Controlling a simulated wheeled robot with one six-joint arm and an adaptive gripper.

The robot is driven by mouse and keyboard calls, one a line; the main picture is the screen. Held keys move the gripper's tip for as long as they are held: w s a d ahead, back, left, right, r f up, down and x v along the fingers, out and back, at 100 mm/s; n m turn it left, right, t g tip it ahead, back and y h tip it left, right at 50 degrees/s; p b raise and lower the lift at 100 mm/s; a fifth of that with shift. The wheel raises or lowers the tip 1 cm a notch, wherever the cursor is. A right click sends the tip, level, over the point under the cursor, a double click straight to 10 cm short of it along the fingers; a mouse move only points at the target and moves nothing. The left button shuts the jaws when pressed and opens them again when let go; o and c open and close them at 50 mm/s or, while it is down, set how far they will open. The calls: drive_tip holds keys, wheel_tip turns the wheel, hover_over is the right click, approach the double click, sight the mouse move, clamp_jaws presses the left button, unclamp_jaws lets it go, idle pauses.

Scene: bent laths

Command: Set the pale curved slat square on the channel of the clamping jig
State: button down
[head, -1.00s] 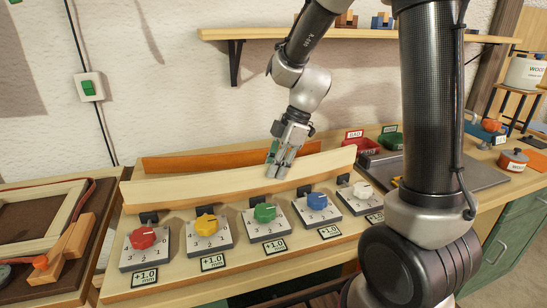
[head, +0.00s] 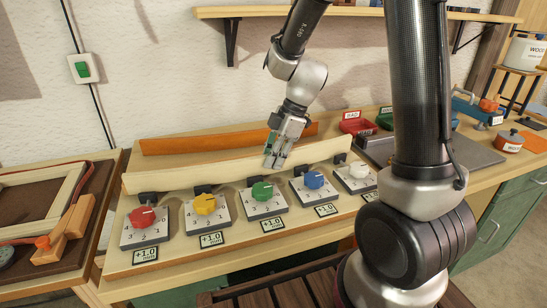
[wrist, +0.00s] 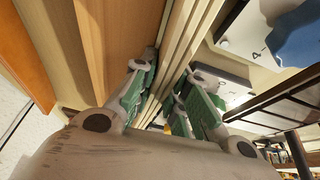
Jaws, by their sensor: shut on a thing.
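The pale curved slat (head: 200,175) is long and gently bowed. It lies lengthwise along the back of the clamping jig (head: 187,258), just behind the row of dials and their black clamp blocks. My gripper (head: 274,160) is shut on the slat right of its middle, from above. In the wrist view pale strips run between the green-padded fingers (wrist: 166,98); I cannot tell slat from channel edge there. The channel is mostly hidden behind the slat, so I cannot tell whether the slat touches its seat.
The jig carries red (head: 142,217), yellow (head: 204,204), green (head: 262,190), blue (head: 314,179) and white (head: 358,170) dials. An orange curved slat (head: 195,143) lies behind. A framed panel (head: 45,205) is at left; red (head: 357,123) and green bins stand at right.

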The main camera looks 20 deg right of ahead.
drive_tip(key=shift+s+f, duration=0.45)
drive_tip(key=shift+f, duration=0.4)
drive_tip(key=c, duration=1.8)
unclamp_jaws()
drive_tip(key=o, duration=0.5)
drive_tip(key=shift+w+f, duration=0.25)
drive_tip(key=shift+w, duration=0.05)
drive_tip(key=v, duration=1.2)
drive_tip(key=shift+w+a+r, duration=0.2)
drive_tip(key=shift+w+r, duration=0.1)
drive_tip(key=shift+w, duration=0.05)
drive_tip(key=m, duration=0.3)
drive_tip(key=shift+d+f, duration=0.1)
drive_tip(key=shift+d, duration=0.1)
drive_tip(key=s+d+r+m+t+h, duration=0.2)
drive_tip(key=s+d+r+m, duration=0.1)
drive_tip(key=s+d+m, duration=0.2)
drive_tip(key=s+d+r+m+t+h, duration=0.2)
drive_tip(key=s+d+r+m, duration=0.2)
drive_tip(key=s+m, duration=0.6)
drive_tip(key=s+d, duration=0.1)
drive_tip(key=s, duration=0.3)
drive_tip(key=shift+s+r+h, duration=0.2)
drive_tip(key=shift+r+h, duration=0.1)
